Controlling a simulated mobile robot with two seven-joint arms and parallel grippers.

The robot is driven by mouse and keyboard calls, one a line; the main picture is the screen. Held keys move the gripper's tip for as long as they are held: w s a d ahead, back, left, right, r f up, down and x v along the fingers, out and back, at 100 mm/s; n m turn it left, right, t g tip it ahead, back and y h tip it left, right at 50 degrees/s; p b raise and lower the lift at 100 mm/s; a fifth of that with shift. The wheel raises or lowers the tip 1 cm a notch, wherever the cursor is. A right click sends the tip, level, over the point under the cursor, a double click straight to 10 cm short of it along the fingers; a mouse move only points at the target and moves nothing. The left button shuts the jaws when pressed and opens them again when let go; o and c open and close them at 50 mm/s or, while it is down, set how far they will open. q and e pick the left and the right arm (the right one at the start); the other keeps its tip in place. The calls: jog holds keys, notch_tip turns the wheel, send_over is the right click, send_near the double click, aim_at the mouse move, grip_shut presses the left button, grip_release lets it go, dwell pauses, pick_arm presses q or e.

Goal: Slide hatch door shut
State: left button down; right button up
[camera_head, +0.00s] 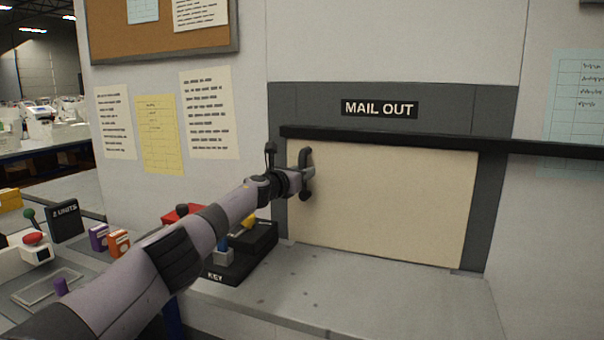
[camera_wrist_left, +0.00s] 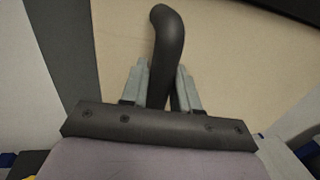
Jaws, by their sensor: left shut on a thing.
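The hatch door (camera_head: 390,205) is a flat cream panel under the "MAIL OUT" sign (camera_head: 380,108). It spans the space inside the dark grey frame (camera_head: 492,190), and I see no open gap beside it. A dark curved handle (camera_head: 306,155) sits at its left edge; it also shows in the left wrist view (camera_wrist_left: 168,40). My left gripper (camera_head: 303,178) is shut on this handle, with one finger on each side of it in the wrist view (camera_wrist_left: 164,85). The handle's lower part is partly hidden by the gripper. My right gripper is not in view.
A dark rail (camera_head: 400,143) runs along the door's top and on to the right. A grey ledge (camera_head: 350,290) below is bare. At the left, a black "KEY" box (camera_head: 240,260) and several small coloured items stand below my left arm.

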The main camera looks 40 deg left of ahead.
pick_arm(q)
jog(key=shift+s+a+r, duration=0.1)
jog(key=shift+a, duration=0.3)
jog(key=c, duration=1)
grip_release()
jog(key=shift+d, duration=0.1)
jog(key=shift+s+d+p, duration=0.15)
jog(key=shift+s+p, duration=1.05)
jog(key=shift+s, duration=0.6)
jog(key=shift+s+d+p, duration=0.15)
jog(key=shift+s+p, duration=1.05)
jog(key=shift+s, duration=0.55)
